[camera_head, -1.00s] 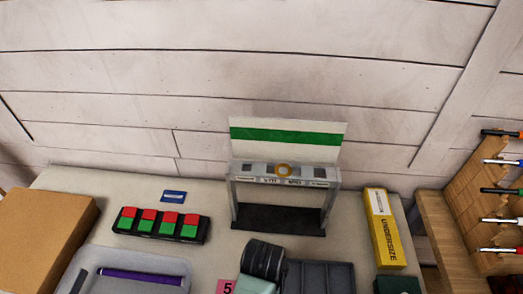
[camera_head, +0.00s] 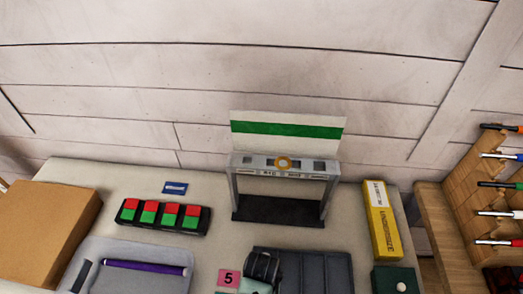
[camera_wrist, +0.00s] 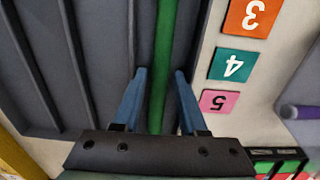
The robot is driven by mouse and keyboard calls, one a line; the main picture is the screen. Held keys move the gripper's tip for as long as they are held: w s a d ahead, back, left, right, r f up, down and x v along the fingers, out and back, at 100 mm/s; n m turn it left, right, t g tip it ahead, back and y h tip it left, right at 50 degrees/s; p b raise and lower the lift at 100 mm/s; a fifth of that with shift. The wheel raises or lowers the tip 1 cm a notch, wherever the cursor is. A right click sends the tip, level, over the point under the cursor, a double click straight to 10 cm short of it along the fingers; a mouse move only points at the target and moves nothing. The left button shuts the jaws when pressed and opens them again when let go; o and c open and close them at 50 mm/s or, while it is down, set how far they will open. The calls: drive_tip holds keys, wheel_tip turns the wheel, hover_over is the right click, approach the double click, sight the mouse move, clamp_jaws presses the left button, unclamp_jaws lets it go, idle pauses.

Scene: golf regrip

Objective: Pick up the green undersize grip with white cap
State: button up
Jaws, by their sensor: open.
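A long green grip (camera_wrist: 163,60) lies lengthwise in a slot of the dark grey compartment tray in the wrist view. My gripper (camera_wrist: 156,73) is open, with one blue finger on each side of the green grip. I cannot tell how high the fingertips are above the slot floor, or whether they touch the grip. No white cap shows; the ends of the grip are out of frame or behind my gripper. The head view shows the tray (camera_head: 325,270) partly, with my dark wrist at its left edge; the green grip is not visible there.
Number cards 3 (camera_wrist: 254,17), 4 (camera_wrist: 232,65) and 5 (camera_wrist: 219,102) lie beside the tray. A clear bin holding a purple grip (camera_head: 146,267), a red-green button row (camera_head: 162,215), a grey stand (camera_head: 280,190) and a yellow UNDERSIZE box (camera_head: 382,220) surround it.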

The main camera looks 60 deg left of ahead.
clamp_jaws()
wheel_tip(320, 180, up, 10)
drive_tip(key=shift+b, duration=0.35)
idle(0.5)
wheel_tip(320, 180, up, 5)
drive_tip(key=p, duration=0.5)
drive_tip(key=shift+p, duration=0.4)
